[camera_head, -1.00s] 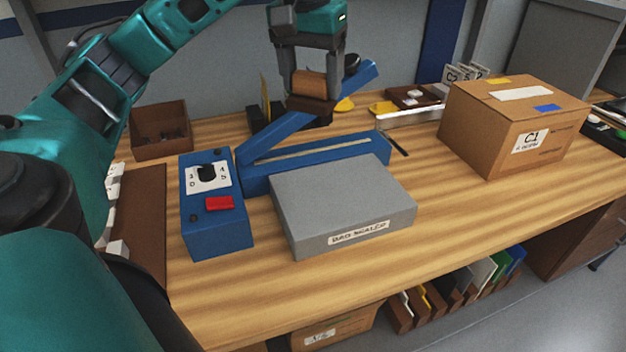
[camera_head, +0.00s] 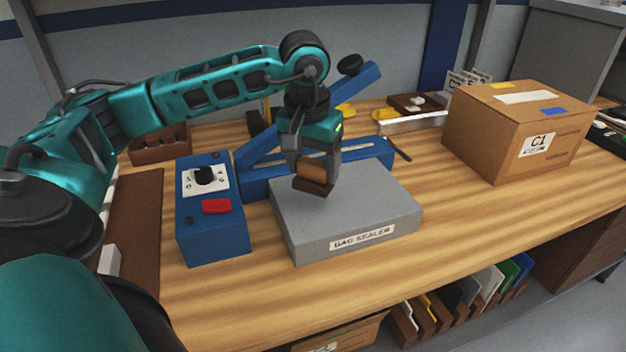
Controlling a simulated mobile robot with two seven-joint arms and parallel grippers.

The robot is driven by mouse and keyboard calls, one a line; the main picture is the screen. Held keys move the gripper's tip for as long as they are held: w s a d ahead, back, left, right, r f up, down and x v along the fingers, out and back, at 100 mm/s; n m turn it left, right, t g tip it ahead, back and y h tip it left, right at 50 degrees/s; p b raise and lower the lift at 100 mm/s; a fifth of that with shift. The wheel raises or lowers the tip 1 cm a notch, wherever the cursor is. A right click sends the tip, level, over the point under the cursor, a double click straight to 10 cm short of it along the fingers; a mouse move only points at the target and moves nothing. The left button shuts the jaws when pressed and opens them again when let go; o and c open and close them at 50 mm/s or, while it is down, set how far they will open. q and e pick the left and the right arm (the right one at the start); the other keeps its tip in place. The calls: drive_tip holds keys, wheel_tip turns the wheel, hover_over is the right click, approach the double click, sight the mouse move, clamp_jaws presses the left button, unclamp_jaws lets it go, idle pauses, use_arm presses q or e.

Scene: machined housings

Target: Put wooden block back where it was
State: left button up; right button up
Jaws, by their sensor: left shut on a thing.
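The wooden block (camera_head: 312,171), orange-brown with a darker brown lower part, is held in my left gripper (camera_head: 314,172). The gripper points down and is shut on the block. The block appears above the grey box labelled "BAG SEALER" (camera_head: 290,218), near its back edge; I cannot tell the exact gap. The blue bag sealer (camera_head: 258,184) with its raised arm (camera_head: 362,84) stands behind, partly hidden by my gripper. My right gripper is not in view.
A blue control box (camera_head: 214,236) with a dial and red button stands left of the grey box. A brown tray (camera_head: 160,150) is at the back left. A cardboard box labelled C1 (camera_head: 490,150) is at the right. Bare wooden table (camera_head: 430,200) lies between.

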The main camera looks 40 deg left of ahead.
sight(313, 178)
use_arm(q)
drive_tip(key=shift+f, duration=1.75)
drive_tip(key=shift+f, duration=0.15)
drive_tip(key=o, duration=1)
drive_tip(key=shift+r, duration=0.3)
wheel_tip(313, 178, up, 12)
drive_tip(key=s, duration=0.1)
drive_tip(key=shift+s+d+f+p, duration=0.2)
drive_tip(key=shift+s+d+p, duration=0.1)
drive_tip(key=shift+s+p, duration=0.15)
